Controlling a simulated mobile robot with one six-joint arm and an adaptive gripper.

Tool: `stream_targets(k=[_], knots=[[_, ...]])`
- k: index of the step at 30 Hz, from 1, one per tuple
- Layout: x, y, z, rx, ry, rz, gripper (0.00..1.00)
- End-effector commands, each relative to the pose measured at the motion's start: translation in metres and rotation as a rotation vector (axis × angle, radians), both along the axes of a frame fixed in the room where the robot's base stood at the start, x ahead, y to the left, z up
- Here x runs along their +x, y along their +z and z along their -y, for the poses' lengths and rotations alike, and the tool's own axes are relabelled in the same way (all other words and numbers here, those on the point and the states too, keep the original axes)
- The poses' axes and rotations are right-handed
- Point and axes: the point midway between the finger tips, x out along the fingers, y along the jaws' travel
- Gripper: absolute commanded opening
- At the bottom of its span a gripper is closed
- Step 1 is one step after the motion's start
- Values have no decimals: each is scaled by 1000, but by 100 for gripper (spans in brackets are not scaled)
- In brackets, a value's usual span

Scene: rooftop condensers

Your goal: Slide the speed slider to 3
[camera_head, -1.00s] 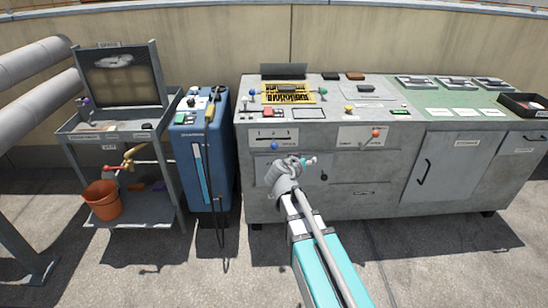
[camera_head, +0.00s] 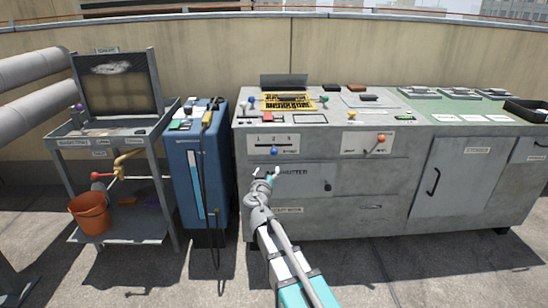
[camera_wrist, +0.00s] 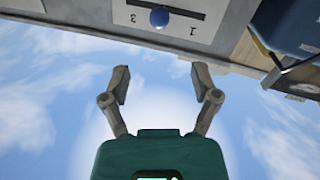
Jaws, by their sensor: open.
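The speed slider is a white panel (camera_head: 288,141) on the grey cabinet's front, with a dark slot and numbers 1, 2, 3 from left to right. Its round blue knob (camera_head: 274,152) stands near the middle, about below the 2. In the wrist view the panel (camera_wrist: 120,12) appears upside down, with the blue knob (camera_wrist: 159,18) between the 1 and the 3. My gripper (camera_head: 266,172) is open and empty, just below the panel in the head view. It also shows in the wrist view (camera_wrist: 157,75), fingers apart, not touching the knob.
A second white panel (camera_head: 358,143) with an orange knob (camera_head: 381,138) is to the right. A blue unit (camera_head: 190,160) stands left of the cabinet (camera_head: 400,200). Farther left is a trolley (camera_head: 140,229) holding an orange bucket (camera_head: 90,212). Open floor lies in front.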

Motion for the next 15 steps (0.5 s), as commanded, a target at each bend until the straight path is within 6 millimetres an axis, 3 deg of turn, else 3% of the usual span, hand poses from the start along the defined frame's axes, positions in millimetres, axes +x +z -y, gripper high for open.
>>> stream_targets(k=[15], knots=[[9, 1, 2, 0, -2, -1, 78]])
